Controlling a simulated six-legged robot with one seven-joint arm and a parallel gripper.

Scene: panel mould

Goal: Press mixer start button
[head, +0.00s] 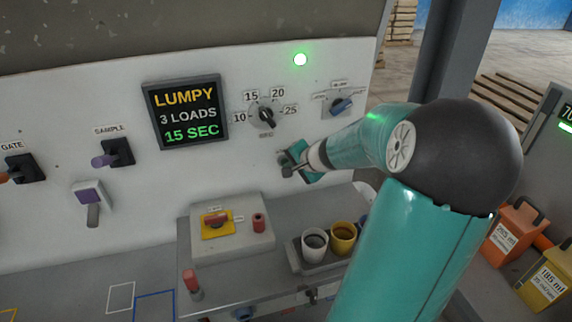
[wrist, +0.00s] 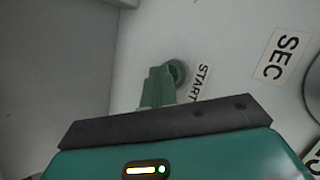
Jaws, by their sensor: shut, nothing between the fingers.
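In the head view my gripper (head: 298,152) is at the panel, below the seconds dial (head: 266,115), and largely hides the button there.
A display (head: 185,111) reads LUMPY, 3 LOADS, 15 SEC. A green lamp (head: 300,60) is lit above. A blue selector (head: 341,105) is to the right. Below are a control box (head: 246,240) and white (head: 314,246) and yellow (head: 343,238) cups. Levers are at left.

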